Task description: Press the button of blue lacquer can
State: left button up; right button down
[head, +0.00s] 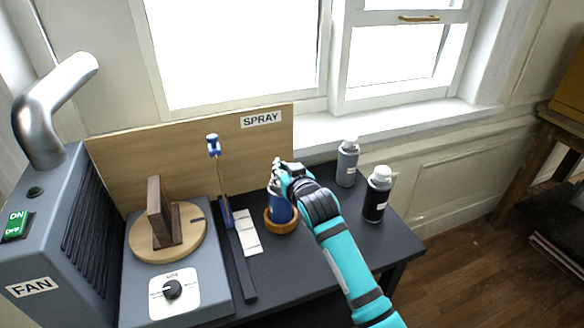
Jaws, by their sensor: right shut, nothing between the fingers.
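The blue lacquer can (279,208) stands upright in a round wooden ring (281,228) on the dark table. My right gripper (277,168) is over the top of this can, with its fingers shut and nothing between them. The can's top and button are hidden behind the gripper, so I cannot tell whether the fingers touch the button. My left gripper is not in view.
A grey can (347,165) and a black can (376,198) stand to the right. A wooden turntable (190,238) with a brown block, a grey fan unit (60,235) and a SPRAY backboard (270,140) are left and behind. A white strip (246,236) lies beside the ring.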

notch_tip(320, 180, up, 3)
jog(key=shift+r+p, duration=0.1)
jog(key=shift+p, duration=0.6)
pick_arm(q)
jog(key=b, duration=0.2)
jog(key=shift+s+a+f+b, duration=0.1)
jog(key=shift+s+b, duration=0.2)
jog(key=shift+b, duration=0.1)
pick_arm(e)
jog(key=v, duration=1)
jog(key=shift+s, duration=0.15)
jog(key=shift+a, duration=0.1)
